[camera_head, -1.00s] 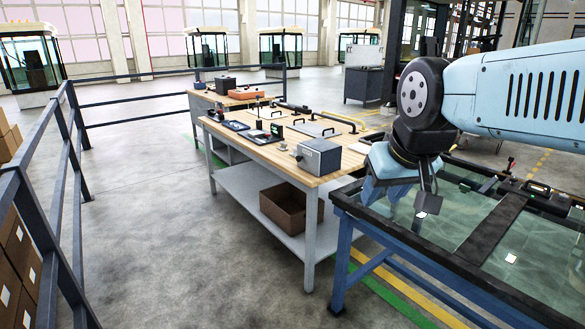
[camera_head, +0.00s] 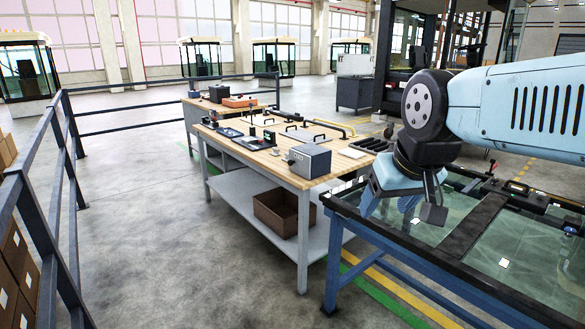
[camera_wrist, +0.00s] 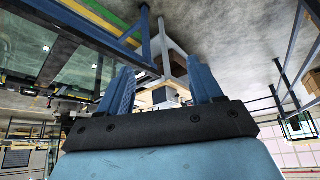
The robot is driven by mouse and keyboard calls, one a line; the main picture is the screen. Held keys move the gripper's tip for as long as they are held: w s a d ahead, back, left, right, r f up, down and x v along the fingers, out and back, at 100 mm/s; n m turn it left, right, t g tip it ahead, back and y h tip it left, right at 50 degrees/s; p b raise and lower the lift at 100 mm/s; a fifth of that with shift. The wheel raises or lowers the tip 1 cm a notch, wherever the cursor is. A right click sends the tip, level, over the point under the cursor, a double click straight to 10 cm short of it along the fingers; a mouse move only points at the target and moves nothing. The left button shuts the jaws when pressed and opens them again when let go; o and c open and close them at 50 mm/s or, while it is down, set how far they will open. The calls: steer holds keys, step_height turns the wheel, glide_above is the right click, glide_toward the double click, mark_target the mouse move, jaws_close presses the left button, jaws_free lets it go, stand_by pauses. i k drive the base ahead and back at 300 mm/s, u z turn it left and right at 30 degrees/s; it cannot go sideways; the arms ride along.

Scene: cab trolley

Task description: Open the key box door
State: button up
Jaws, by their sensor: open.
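A small grey box with a dark blue-grey front (camera_head: 312,162) stands on the near right end of the wooden workbench. My gripper (camera_head: 390,204) hangs to the right of the workbench, above the corner of a blue-framed glass-topped stand, apart from the box. In the wrist view, which is upside down, my gripper (camera_wrist: 162,78) has its two blue fingers wide apart with nothing between them. A pale box shape shows far beyond the fingers there, partly hidden.
The workbench (camera_head: 296,183) holds tools and trays, with a brown crate (camera_head: 280,212) on its lower shelf. The blue-framed stand (camera_head: 335,217) is close under my arm. A railing (camera_head: 40,150) and cartons line the left. The floor between railing and workbench is clear.

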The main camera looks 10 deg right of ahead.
mark_target(300, 163)
steer(key=u, duration=0.55)
steer(key=k, duration=1.3)
steer(key=u, duration=0.5)
steer(key=i, duration=0.8)
steer(key=z, duration=0.5)
steer(key=i, duration=1.65)
steer(key=z, duration=0.2)
